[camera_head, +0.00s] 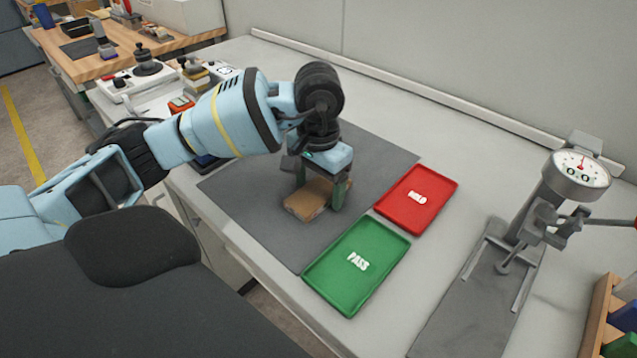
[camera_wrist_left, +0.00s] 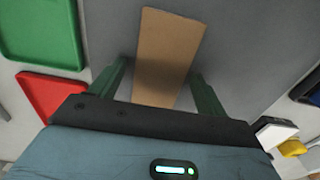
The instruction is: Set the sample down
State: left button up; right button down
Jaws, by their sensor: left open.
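The sample, a flat tan-brown rectangular piece (camera_head: 306,201), lies on the dark grey mat (camera_head: 266,232). My left gripper (camera_head: 318,201) is open and points down over the sample, with its green fingers on either side of it. In the left wrist view the sample (camera_wrist_left: 168,55) extends between the open fingers (camera_wrist_left: 163,90), with visible gaps to both. The gripper hides part of the sample in the head view. The green PASS tray (camera_head: 340,285) and the red tray (camera_head: 433,193) are empty beside the mat. My right gripper is not in view.
A dial gauge on a stand (camera_head: 579,175) is at the right of the bench. A wooden rack with coloured items (camera_head: 598,315) is at the lower right. Instruments (camera_head: 148,68) crowd the bench's left end. The bench behind the red tray (camera_head: 450,135) is clear.

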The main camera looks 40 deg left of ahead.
aim_at(319, 191)
pick_arm(q)
notch_tip(319, 191, up, 12)
jog(key=p, duration=0.1)
jog(key=shift+r, duration=0.15)
dwell(0.3)
jog(key=shift+d, duration=0.1)
dwell(0.5)
